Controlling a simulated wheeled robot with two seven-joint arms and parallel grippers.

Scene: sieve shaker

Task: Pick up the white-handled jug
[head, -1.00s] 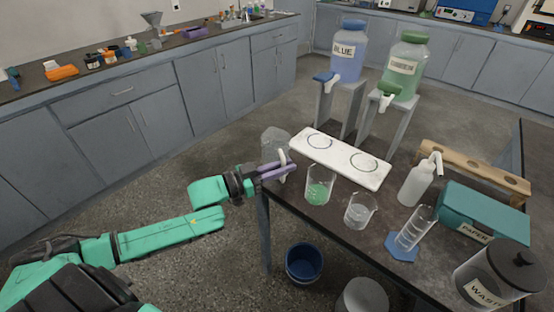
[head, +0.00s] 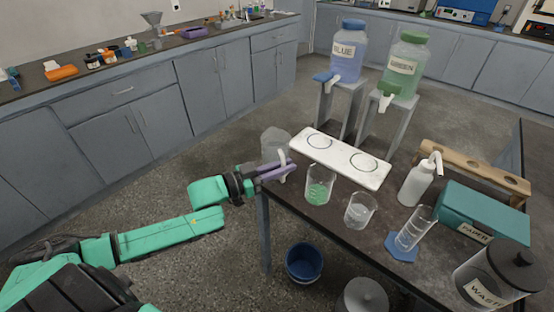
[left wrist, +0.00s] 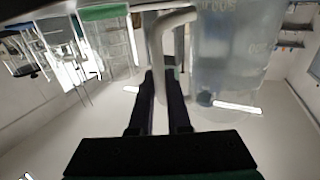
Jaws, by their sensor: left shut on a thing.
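The white-handled jug (head: 273,142) is a clear, see-through vessel at the left end of the dark table in the head view. Its white handle (head: 283,158) faces my left gripper. My left gripper (head: 279,170) has its purple fingers shut on that handle. In the left wrist view the handle (left wrist: 158,45) runs down between the two dark fingers (left wrist: 160,85), and the clear jug body (left wrist: 225,50) is at the right. The jug looks upright. I cannot tell whether its base touches the table. My right gripper is not in view.
A white board with two rings (head: 341,160) lies close to the jug. A beaker of green liquid (head: 319,186) and a clear beaker (head: 359,210) stand nearby. Blue (head: 347,55) and green (head: 405,66) dispensers stand behind on stands. A blue bucket (head: 303,263) is on the floor.

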